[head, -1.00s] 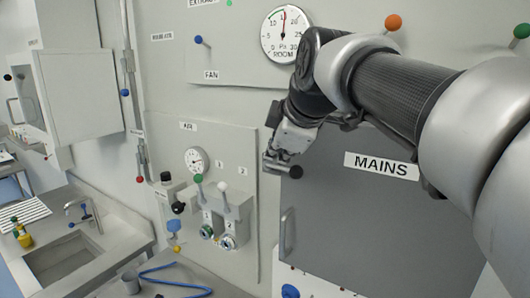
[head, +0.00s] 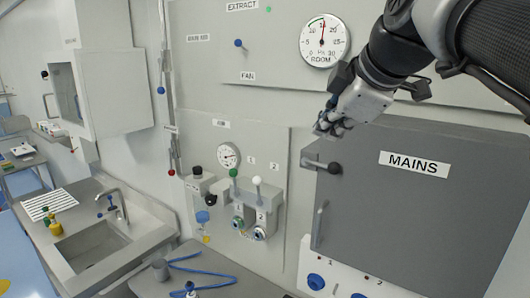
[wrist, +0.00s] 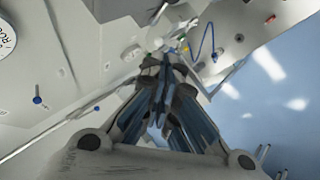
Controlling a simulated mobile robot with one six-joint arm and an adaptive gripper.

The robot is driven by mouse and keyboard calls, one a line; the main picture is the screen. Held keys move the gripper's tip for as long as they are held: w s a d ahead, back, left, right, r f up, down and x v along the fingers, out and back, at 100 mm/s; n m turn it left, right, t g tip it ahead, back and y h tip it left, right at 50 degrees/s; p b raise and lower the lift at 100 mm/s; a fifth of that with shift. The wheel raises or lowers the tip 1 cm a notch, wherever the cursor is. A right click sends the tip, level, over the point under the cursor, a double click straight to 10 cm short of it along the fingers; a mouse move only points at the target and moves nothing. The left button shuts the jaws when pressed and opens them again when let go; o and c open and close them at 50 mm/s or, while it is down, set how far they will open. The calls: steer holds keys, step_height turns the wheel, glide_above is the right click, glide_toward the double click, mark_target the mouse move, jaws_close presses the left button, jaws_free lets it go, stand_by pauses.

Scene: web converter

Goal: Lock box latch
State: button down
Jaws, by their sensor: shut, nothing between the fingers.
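The grey box labelled MAINS (head: 430,215) is on the wall at the right in the head view, its door looking closed. Its latch (head: 312,163), a short metal bar with a black knob (head: 335,168), sits at the upper left edge of the door and lies roughly level. A bar handle (head: 319,226) is below it on the door. My gripper (head: 328,127) is just above the latch, apart from the knob. In the wrist view my gripper (wrist: 167,62) is shut and empty. I cannot make out the latch in the wrist view.
A panel with a gauge and two valves (head: 247,205) stands left of the box. A sink (head: 88,248) is further left. A blue hose (head: 200,272) lies on the bench below. The room gauge (head: 325,40) is above, near my arm.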

glide_toward(320, 166)
steer(key=w+f, duration=0.1)
steer(key=w+a, duration=0.1)
steer(key=w+a+f, duration=0.1)
steer(key=w, duration=0.1)
steer(key=shift+a+f, duration=0.25)
steer(key=shift+f, duration=0.4)
steer(key=shift+d, duration=0.15)
steer(key=shift+f, duration=0.15)
